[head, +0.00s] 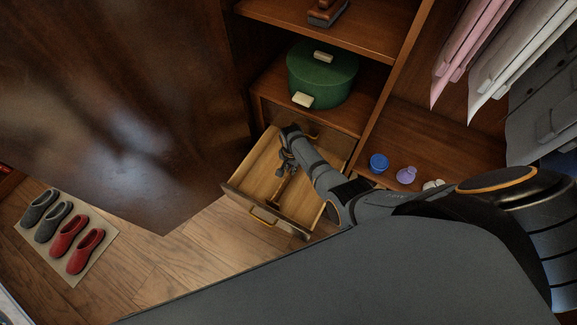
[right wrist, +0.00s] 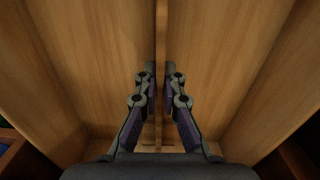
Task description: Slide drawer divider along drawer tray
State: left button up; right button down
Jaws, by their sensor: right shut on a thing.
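The drawer tray (head: 238,191) is pulled out of the armoire and open, with a pale wooden inside and a brass handle on its front. My right gripper (head: 287,163) reaches down into it. In the right wrist view my right gripper (right wrist: 160,88) is shut on the drawer divider (right wrist: 161,30), a thin upright wooden board, with one finger on each side. The divider also shows below the gripper in the head view (head: 283,188), partly hidden by the gripper. The tray's floor (right wrist: 100,60) is bare on both sides of it. My left gripper is not in view.
A green round box (head: 322,78) stands on the shelf above the drawer. Small blue (head: 379,162) and purple (head: 406,175) items sit on the shelf to the right, under hanging clothes (head: 490,50). Slippers (head: 68,230) lie on a mat at the left. A large dark door panel (head: 110,100) stands left of the drawer.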

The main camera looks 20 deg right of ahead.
jog(key=shift+s+d, duration=0.1)
jog(key=c, duration=1.4)
grip_release()
notch_tip(320, 180, up, 12)
